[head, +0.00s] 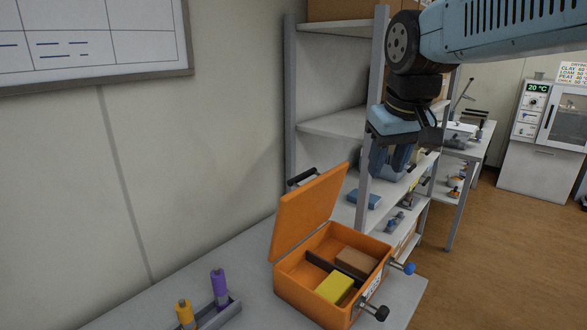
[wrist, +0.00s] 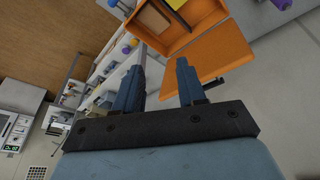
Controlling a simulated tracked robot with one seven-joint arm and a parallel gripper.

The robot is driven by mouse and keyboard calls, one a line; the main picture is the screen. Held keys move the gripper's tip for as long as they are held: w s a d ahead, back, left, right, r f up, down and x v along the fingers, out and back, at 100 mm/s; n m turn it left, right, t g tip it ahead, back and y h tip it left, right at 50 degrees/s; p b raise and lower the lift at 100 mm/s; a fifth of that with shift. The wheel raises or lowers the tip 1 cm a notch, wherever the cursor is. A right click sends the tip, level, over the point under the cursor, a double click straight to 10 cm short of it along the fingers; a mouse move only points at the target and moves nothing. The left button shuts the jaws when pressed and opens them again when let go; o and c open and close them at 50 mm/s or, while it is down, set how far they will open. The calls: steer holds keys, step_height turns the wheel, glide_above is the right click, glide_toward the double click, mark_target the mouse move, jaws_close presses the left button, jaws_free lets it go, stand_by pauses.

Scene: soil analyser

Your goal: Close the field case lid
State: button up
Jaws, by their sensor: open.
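The orange field case (head: 331,264) stands on the light table with its lid (head: 306,212) raised, tilted up at the left. A dark handle (head: 302,177) sits at the lid's top edge. Inside, a dark divider separates a yellow block (head: 334,287) from a brown block (head: 356,261). My gripper (head: 391,172) is open and empty, pointing down, above and to the right of the lid in the head view. In the wrist view the open fingers (wrist: 160,80) show with the orange lid (wrist: 210,65) beyond the right finger, apart from it as far as I can tell.
A small rack with a purple and an orange-yellow tool (head: 218,310) stands left of the case. Grey shelves (head: 345,123) with objects rise behind it. The wall is close on the left.

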steer(key=w+a+r, duration=0.1)
steer(key=w, duration=0.1)
steer(key=w+a+r+n+g, duration=0.1)
steer(key=w, duration=0.2)
steer(key=w+a+r+n+g, duration=0.1)
steer(key=w+a, duration=0.1)
steer(key=w, duration=0.1)
steer(key=shift+w+r, duration=0.15)
steer(key=shift+r, duration=0.15)
steer(key=c, duration=0.6)
steer(key=shift+n+g+h, duration=0.4)
steer(key=shift+n+g, duration=0.2)
steer(key=shift+n, duration=0.1)
steer(key=w+a, duration=0.1)
steer(key=w, duration=0.1)
steer(key=w+a, duration=0.1)
steer(key=w, duration=0.1)
steer(key=w+a+r, duration=0.1)
steer(key=shift+w+a, duration=0.35)
steer(key=shift+w, duration=0.05)
jaws_close()
steer(key=w+a+f+n+g+h, duration=0.2)
steer(key=w+a+f+n+g, duration=0.15)
steer(key=w+a, duration=0.95)
steer(key=s+d+r+x, duration=0.1)
steer(key=d+x, duration=0.1)
steer(key=x, duration=1)
steer(key=shift+s+d+f, duration=0.15)
steer(key=shift+s+f, duration=0.05)
steer(key=shift+s, duration=0.15)
